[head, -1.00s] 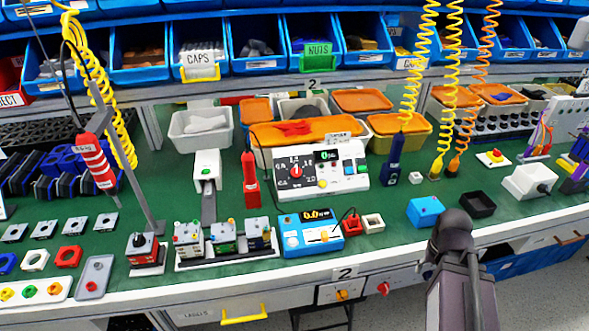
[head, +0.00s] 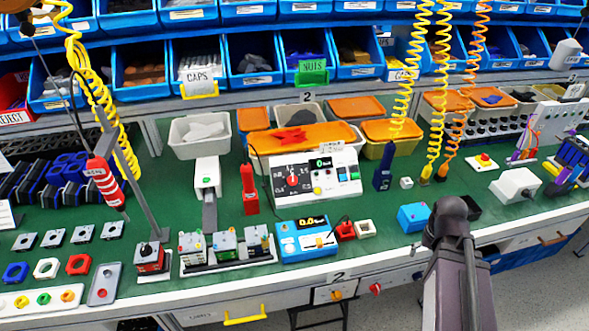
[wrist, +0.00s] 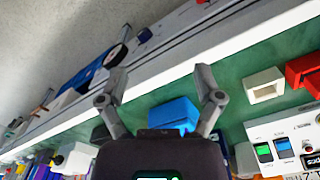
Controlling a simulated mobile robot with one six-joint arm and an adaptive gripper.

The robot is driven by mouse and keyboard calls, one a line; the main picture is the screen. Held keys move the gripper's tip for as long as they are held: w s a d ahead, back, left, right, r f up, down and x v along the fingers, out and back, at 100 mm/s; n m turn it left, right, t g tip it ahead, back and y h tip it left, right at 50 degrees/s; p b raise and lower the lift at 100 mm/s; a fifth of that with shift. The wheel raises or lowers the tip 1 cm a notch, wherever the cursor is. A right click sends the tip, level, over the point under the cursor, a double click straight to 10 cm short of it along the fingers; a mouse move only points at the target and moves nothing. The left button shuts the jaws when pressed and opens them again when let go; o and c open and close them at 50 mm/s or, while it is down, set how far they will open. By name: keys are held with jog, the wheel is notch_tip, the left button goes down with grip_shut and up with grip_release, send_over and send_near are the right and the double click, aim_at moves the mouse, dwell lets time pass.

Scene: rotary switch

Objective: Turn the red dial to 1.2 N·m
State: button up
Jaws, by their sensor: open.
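The dial's exact setting is too small to read. My arm shows at lower right in the head view, well apart from the box, with its fingers hidden there. In the wrist view my gripper (wrist: 161,74) has its two fingers spread and nothing between them. The control box's switches (wrist: 272,150) show at lower right there; the dial does not show.
A blue box (head: 414,217) lies near my arm, and beyond the fingers in the wrist view. A blue meter (head: 292,243) and a red tool (head: 249,190) stand near the control box. Yellow coiled hoses (head: 440,100) hang right of it. Green bench surface lies between box and arm.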

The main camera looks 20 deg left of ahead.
notch_tip(320, 180, up, 6)
jog(key=w+p, duration=0.1)
jog(key=p, duration=0.4)
notch_tip(320, 180, up, 8)
jog(key=n+t+y+p, duration=0.3)
jog(key=n+p, duration=0.3)
send_over(293, 179)
jog(key=s+d, duration=0.4)
jog(key=shift+s+a+r+n, duration=0.1)
jog(key=shift+a+r+n, duration=0.05)
jog(key=shift+a+n, duration=0.15)
jog(key=shift+f, duration=0.2)
jog(key=b+x, duration=0.8)
jog(key=x, duration=0.1)
jog(key=b+x, duration=0.4)
jog(key=shift+w+f, duration=0.15)
jog(key=shift+w, duration=0.2)
jog(key=c, duration=1.2)
